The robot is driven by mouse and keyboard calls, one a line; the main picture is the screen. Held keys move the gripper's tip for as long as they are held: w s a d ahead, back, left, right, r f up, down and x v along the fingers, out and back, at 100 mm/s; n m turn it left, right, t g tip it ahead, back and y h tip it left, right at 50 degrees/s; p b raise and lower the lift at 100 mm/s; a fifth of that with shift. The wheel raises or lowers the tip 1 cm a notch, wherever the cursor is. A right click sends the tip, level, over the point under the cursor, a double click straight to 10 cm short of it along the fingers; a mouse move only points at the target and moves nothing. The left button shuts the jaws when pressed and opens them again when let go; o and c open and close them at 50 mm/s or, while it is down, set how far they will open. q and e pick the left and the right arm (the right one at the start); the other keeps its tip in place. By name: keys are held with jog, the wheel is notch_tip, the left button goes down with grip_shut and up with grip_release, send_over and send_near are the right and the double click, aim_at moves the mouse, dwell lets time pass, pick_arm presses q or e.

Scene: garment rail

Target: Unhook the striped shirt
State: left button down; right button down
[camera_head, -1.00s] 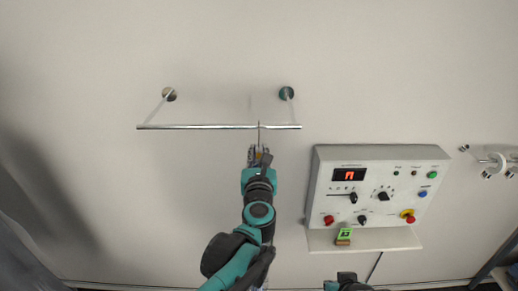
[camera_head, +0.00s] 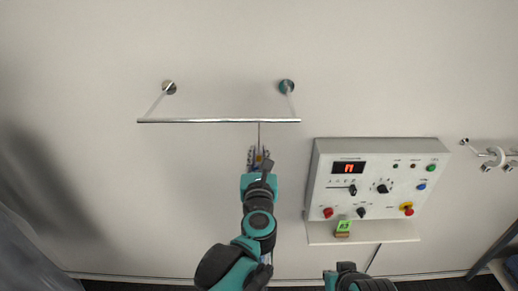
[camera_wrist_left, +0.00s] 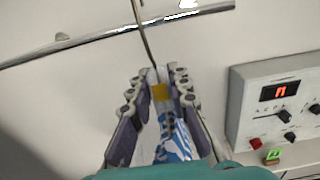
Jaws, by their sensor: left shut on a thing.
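The striped shirt (camera_wrist_left: 178,142), white with blue stripes, shows in part between the fingers of my left gripper in the left wrist view. A thin metal hanger hook (camera_wrist_left: 147,45) rises from a yellowish piece (camera_wrist_left: 159,91) between the fingers and crosses the rail (camera_wrist_left: 95,37). My left gripper (camera_wrist_left: 161,78) is shut on the hanger at the shirt's top. In the head view, my left gripper (camera_head: 260,152) is just below the rail (camera_head: 200,121), with the hook (camera_head: 259,136) reaching up to it. Most of the shirt is hidden by my arm. My right gripper's fingers are not visible.
A control panel (camera_head: 380,160) with knobs, buttons and a red display is on the wall to the right, with a ledge (camera_head: 385,231) below holding a small green-topped block (camera_head: 343,227). White wall hooks (camera_head: 492,157) are at far right. The wall left of my arm is clear.

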pick_arm(q)
jog(key=s+p, duration=0.4)
jog(key=s, duration=1.1)
jog(key=shift+s+r+p, duration=0.1)
jog(key=shift+s+p, duration=0.3)
jog(key=shift+s, duration=0.6)
